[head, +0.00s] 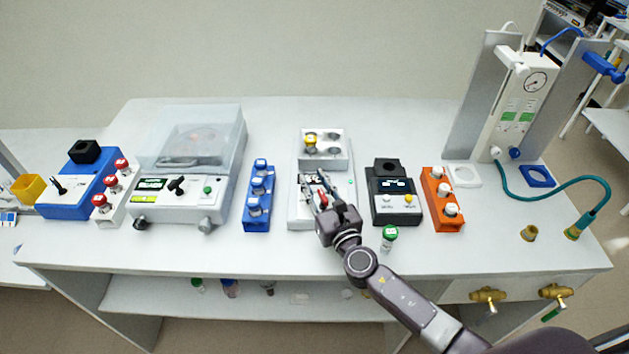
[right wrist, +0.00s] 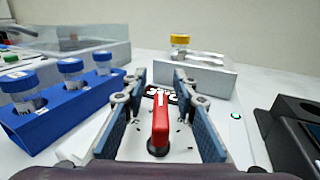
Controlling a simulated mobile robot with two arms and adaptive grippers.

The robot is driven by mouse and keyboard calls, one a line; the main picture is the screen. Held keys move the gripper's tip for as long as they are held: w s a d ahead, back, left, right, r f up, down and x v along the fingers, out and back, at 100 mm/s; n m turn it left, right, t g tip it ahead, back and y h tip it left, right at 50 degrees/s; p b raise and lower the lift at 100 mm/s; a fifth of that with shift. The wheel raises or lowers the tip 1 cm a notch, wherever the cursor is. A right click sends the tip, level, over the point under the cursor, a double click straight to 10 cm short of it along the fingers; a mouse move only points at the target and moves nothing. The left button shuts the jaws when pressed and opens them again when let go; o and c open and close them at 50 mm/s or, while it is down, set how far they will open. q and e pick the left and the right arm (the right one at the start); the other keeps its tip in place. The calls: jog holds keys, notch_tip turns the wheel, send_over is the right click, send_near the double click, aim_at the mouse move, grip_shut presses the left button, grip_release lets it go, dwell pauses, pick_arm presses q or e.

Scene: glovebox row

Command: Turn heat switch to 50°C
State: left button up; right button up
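The heat switch is a red knob (right wrist: 160,122) with a white pointer line, on the white heater unit (head: 343,205) in the middle of the bench. In the right wrist view the knob stands between the two blue finger pads of my right gripper (right wrist: 163,115), with a gap on each side. The gripper is open and points down over the front panel; it also shows in the head view (head: 318,192). A dark display (right wrist: 165,94) behind the knob is partly hidden, and I cannot read the temperature marks. My left gripper is not in view.
A blue rack (head: 257,212) stands left of the unit and a black device (head: 394,205) right of it. A green-capped vial (head: 389,238) stands near my right wrist. A yellow-capped vial (head: 310,141) sits in the unit's rear block.

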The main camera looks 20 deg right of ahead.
jog(key=c, duration=0.7)
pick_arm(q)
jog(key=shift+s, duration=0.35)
pick_arm(e)
grip_shut()
jog(key=shift+h, duration=0.3)
jog(key=shift+d+m+h+p, duration=0.25)
jog(key=shift+m+h+p, duration=0.05)
jog(key=shift+m+h, duration=0.35)
jog(key=shift+d+m+h, duration=0.3)
jog(key=shift+m+h, duration=0.45)
jog(key=shift+h, duration=0.5)
jog(key=m+h, duration=0.1)
jog(key=d+m+h, duration=0.1)
jog(key=h, duration=0.1)
jog(key=m+g+h+b, duration=0.1)
jog(key=shift+s+d+f+h, duration=0.15)
jog(key=shift+s+d+h, duration=0.05)
jog(key=shift+d+h, duration=0.1)
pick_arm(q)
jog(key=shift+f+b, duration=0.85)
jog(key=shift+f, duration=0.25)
pick_arm(e)
jog(key=shift+s+d+m+g+h, duration=0.2)
jog(key=shift+d+m+g+h, duration=0.15)
jog(key=shift+m+g+h, duration=0.55)
jog(key=shift+s+d+m+g+h, duration=0.15)
jog(key=shift+d+m+g+h, duration=0.25)
jog(key=shift+m+h, duration=0.55)
jog(key=shift+h, duration=0.45)
